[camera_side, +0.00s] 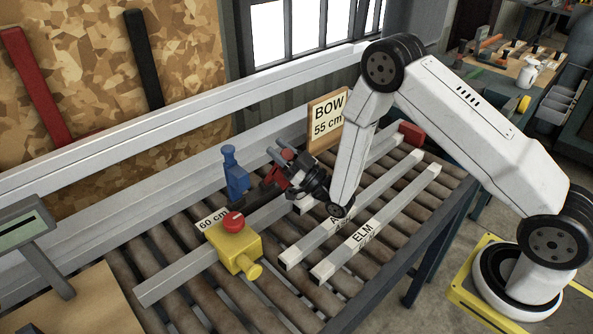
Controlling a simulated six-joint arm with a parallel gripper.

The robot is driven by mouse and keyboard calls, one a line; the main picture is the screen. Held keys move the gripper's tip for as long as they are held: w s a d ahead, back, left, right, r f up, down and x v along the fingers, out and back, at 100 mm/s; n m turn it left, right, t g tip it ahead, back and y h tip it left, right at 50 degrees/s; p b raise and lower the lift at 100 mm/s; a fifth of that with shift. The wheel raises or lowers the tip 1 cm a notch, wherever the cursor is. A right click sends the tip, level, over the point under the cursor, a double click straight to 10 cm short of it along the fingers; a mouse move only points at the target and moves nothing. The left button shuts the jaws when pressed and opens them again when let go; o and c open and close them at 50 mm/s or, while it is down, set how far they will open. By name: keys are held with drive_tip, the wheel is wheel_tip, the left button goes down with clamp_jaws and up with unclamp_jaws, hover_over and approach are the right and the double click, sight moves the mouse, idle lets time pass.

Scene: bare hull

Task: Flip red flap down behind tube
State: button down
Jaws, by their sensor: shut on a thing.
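A red part (277,179), which looks like the red flap, sits behind the long grey square tube (180,279) and right of a blue upright piece (235,175). My gripper (281,165) reaches it from the right, with its fingers at the red part. The jaws look shut on it, though the gripper body hides part of the contact.
Two shorter square tubes (385,219) lie on the rollers to the right, one labelled ELM. A red block (411,133) is at the far end. A "BOW 55 cm" sign (328,118) stands behind my gripper. A long pale rail (150,145) runs along the back.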

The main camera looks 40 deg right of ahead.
drive_tip(key=shift+s, duration=0.15)
idle(0.3)
drive_tip(key=shift+c, duration=1.9)
unclamp_jaws()
